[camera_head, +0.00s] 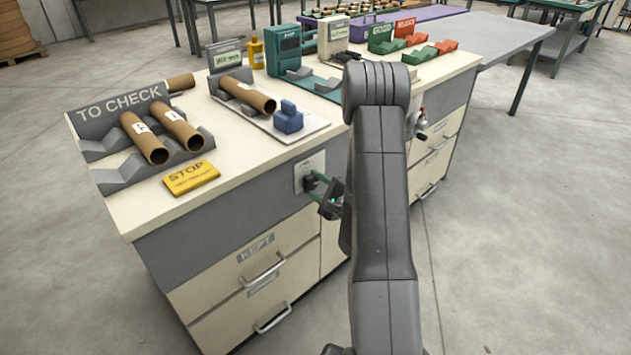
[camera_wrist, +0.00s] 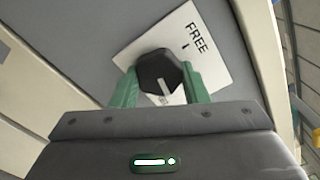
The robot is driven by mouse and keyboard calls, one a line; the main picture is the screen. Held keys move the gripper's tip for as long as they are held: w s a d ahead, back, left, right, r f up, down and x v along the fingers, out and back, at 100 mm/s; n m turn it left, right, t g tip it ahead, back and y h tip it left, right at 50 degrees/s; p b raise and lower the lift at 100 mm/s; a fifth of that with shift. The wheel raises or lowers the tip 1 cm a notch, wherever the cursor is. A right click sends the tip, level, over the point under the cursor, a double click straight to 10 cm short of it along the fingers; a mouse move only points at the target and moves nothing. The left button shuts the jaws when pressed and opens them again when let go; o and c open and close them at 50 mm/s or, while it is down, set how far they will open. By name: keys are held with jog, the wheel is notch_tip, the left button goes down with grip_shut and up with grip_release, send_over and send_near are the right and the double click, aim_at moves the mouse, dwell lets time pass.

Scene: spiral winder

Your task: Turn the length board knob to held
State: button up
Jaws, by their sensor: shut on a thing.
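The length board knob (camera_wrist: 158,72) is dark and many-sided, on a white plate (camera_wrist: 212,62) on the grey front of the bench. The plate carries the word FREE and a small tick at its upper right in the wrist view. A pale mark on the knob lies on its lower side, away from the word FREE. My gripper (camera_wrist: 160,84) has its green fingers shut on the knob, one on either side. In the head view my gripper (camera_head: 322,187) is at the plate (camera_head: 307,166) and hides the knob. No held label is visible.
The bench top above holds a TO CHECK rack (camera_head: 92,125) with cardboard tubes, a yellow STOP sign (camera_head: 191,178) and a blue clamp block (camera_head: 288,118) on a board. Drawers with handles (camera_head: 262,272) lie below left. The floor in front is clear.

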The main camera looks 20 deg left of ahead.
jog(key=shift+m+p, duration=0.55)
jog(key=shift+m, duration=1.15)
jog(key=shift+f, duration=0.1)
jog(key=o, duration=1)
jog(key=shift+c, duration=0.2)
jog(key=v, duration=1.4)
jog(key=shift+a, duration=0.2)
jog(key=x, duration=1.3)
jog(key=shift+w+a, duration=0.2)
jog(key=shift+a, duration=0.1)
